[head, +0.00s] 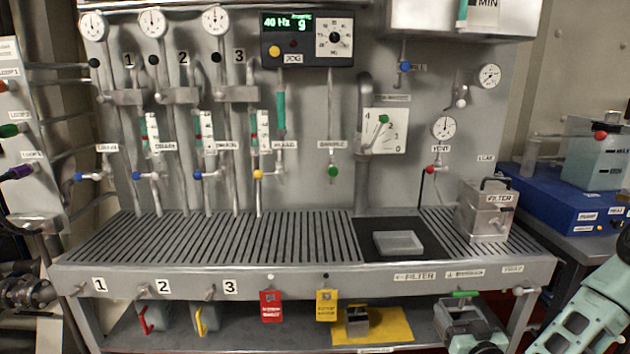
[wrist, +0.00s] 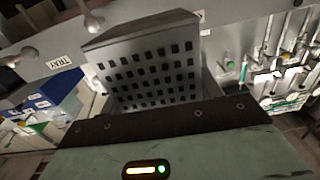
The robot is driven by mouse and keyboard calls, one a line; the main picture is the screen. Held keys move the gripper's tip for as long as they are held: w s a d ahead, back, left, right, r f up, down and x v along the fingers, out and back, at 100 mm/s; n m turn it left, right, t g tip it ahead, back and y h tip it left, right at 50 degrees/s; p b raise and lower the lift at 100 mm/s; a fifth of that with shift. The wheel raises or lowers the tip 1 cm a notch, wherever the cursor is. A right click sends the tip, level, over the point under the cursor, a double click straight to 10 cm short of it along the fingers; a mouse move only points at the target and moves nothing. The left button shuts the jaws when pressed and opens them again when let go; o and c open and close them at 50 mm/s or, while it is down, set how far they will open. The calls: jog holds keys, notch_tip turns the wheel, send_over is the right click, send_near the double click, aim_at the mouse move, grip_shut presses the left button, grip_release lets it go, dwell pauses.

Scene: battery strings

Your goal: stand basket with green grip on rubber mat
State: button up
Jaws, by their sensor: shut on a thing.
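In the head view, a green grip (head: 465,294) shows under the bench's front edge at the right. My gripper (head: 470,312) is right at it, shut, and hides most of what is below. In the wrist view, a grey metal basket (wrist: 145,72) with rows of square holes is close beyond the dark edge of my gripper (wrist: 160,118). The jaws' hold is hidden there. A flat yellow mat (head: 397,323) lies on the lower shelf, left of my gripper. A black mat (head: 370,233) lies on the bench top. I cannot tell which is the rubber mat.
A dark block (head: 357,321) stands on the yellow mat's left part. A grey pad (head: 398,242) lies on the black mat. A metal filter box (head: 487,212) stands at the bench's right end. Red-handled (head: 146,322) and yellow-handled (head: 203,321) containers are under the bench at left.

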jog(key=shift+s+f+m+h, duration=0.3)
jog(key=shift+s+f+h, duration=0.2)
jog(key=shift+s+f, duration=0.65)
jog(key=s+f, duration=0.3)
jog(key=s, duration=0.6)
jog(key=shift+f, duration=0.2)
jog(key=shift+f, duration=0.15)
jog(key=shift+a, duration=0.1)
